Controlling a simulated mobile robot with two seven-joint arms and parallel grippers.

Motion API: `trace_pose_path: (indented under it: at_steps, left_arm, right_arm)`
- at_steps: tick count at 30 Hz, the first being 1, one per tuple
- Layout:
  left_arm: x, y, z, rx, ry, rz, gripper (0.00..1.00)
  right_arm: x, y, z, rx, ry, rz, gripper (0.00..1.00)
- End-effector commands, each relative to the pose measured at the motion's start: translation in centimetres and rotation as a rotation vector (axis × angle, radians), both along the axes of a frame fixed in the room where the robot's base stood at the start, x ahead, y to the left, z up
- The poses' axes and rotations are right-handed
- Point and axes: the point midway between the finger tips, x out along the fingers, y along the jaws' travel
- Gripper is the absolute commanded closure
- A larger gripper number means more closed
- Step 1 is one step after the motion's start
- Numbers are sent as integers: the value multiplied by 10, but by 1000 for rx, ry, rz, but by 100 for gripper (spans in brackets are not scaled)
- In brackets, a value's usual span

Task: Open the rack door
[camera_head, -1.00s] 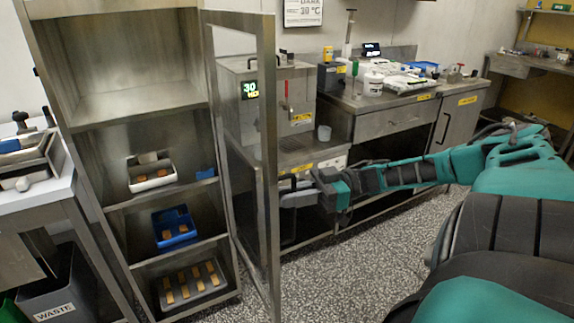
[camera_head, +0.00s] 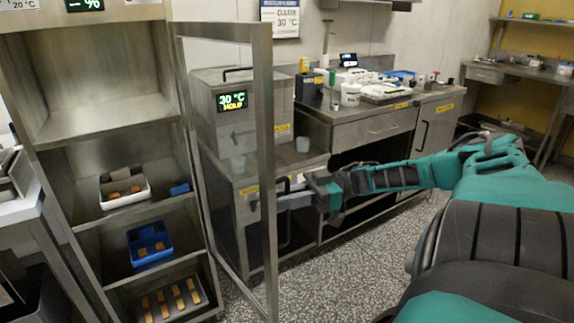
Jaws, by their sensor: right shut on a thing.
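The rack (camera_head: 104,128) is a tall steel cabinet at the left with its shelves exposed. Its door (camera_head: 263,120), a steel frame around a clear pane, stands swung out from the rack's right side. The free edge of the door is nearest me. My right gripper (camera_head: 291,200) reaches in from the right to the free edge at about mid-height. It is shut on the door's handle, which is mostly hidden by the fingers and the frame. My left gripper is not in view.
The rack holds a white tray (camera_head: 103,196), a blue tray (camera_head: 131,256) and a lower tray with several brown bars. A steel cabinet unit with a display (camera_head: 232,100) and a counter (camera_head: 368,118) stand behind the door. Speckled floor (camera_head: 375,240) is clear in front of the counter.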

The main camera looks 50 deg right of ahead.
Motion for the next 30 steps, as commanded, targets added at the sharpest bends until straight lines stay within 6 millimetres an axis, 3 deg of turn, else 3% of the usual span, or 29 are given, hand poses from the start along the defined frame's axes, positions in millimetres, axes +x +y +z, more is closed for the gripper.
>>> trace_pose_path:
  at_steps: [2, 3, 6, 17, 30]
  left_arm:
    - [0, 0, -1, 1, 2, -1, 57]
    - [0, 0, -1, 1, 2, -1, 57]
    - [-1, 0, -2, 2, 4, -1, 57]
    - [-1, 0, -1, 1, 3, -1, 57]
    - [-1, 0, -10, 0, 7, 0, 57]
  right_arm:
    - [0, 0, 0, 0, 1, -2, 100]
    - [0, 0, 0, 0, 1, -2, 81]
    - [0, 0, 0, 0, 0, -2, 71]
    - [-3, -7, 0, -2, 1, -3, 71]
    - [-49, -80, -3, -3, -1, -6, 71]
